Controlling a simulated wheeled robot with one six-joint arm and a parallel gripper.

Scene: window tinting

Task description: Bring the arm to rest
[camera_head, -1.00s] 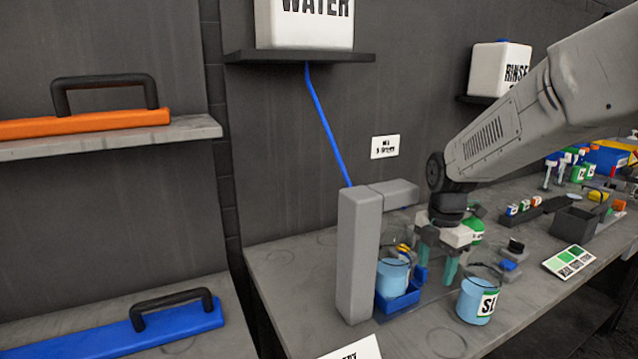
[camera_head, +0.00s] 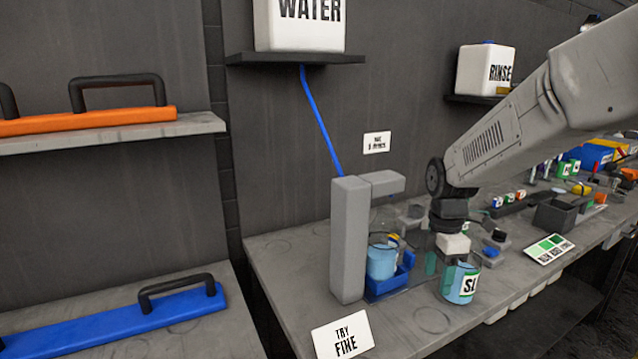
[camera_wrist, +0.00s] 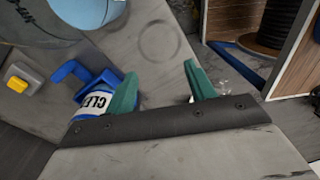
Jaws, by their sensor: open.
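My gripper (camera_head: 447,262) hangs above the workbench (camera_head: 300,262), between the grey tap post and the back of the beaker labelled "SL" (camera_head: 461,281). In the wrist view, its two green fingers (camera_wrist: 160,92) are spread apart with nothing between them. Below them shows bare grey bench top. The arm reaches in from the upper right, bent downward at the wrist. The beaker holds light-blue liquid and partly hides the fingers in the head view.
A grey tap post (camera_head: 347,240) and a blue tray (camera_head: 392,284) with a blue beaker (camera_head: 382,262) stand left of my gripper. Several small bottles and a dark box (camera_head: 556,216) lie right.

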